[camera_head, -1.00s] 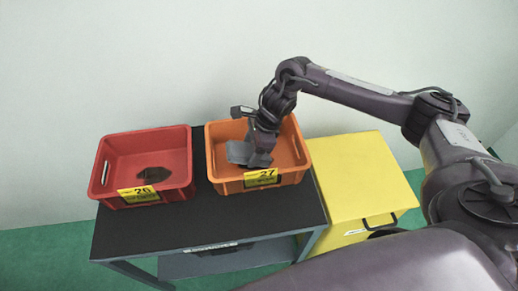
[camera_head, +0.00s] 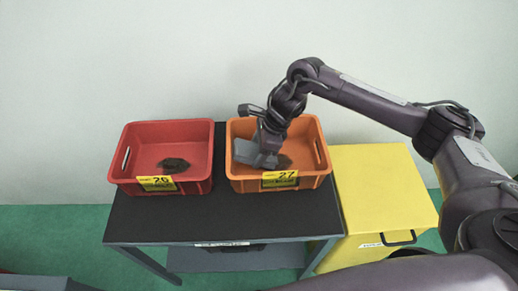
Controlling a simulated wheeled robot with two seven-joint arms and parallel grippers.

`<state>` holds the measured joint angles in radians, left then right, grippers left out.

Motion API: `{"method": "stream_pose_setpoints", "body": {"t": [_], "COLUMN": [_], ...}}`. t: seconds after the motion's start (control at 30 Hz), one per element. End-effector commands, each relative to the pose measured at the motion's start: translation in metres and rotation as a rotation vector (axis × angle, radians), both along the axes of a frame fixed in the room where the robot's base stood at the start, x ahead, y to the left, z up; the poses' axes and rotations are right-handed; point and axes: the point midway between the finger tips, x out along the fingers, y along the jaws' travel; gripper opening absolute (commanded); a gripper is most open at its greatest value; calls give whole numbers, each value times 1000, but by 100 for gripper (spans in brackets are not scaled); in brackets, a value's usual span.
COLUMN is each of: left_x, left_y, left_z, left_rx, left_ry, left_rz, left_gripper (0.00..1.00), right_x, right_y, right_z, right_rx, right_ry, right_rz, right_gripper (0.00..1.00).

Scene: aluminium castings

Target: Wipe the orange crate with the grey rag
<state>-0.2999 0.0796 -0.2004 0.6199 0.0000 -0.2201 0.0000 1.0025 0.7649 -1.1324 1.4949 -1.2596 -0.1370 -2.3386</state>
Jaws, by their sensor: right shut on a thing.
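The orange crate (camera_head: 322,140) with a yellow label marked 27 stands on the right half of the black-topped table. My right gripper (camera_head: 266,157) reaches down into the crate and is shut on the grey rag (camera_head: 246,152). The rag is inside the crate, left of its middle, close to the front wall. A dark smudge (camera_head: 284,161) shows on the crate floor just right of the gripper. The gripper hides part of the floor, and the fingertips are hard to make out. My left gripper is not in view.
A red crate (camera_head: 199,138) with a yellow label marked 26 and a dark patch (camera_head: 173,165) inside stands left of the orange one. The black table top (camera_head: 220,219) is clear in front. A yellow cabinet (camera_head: 377,191) stands right of the table.

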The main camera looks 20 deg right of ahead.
Motion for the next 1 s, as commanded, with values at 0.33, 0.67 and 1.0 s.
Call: {"method": "stream_pose_setpoints", "body": {"t": [0.33,0.67,1.0], "left_x": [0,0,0], "left_y": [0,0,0], "left_z": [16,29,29], "left_rx": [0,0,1], "left_ry": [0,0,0], "left_rz": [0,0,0], "left_gripper": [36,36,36], "right_x": [1,0,0], "right_y": [0,0,0], "right_z": [31,60,61], "right_rx": [2,1,1], "right_ry": [-2,0,0], "right_rz": [1,0,0], "right_gripper": [24,24,24]}}
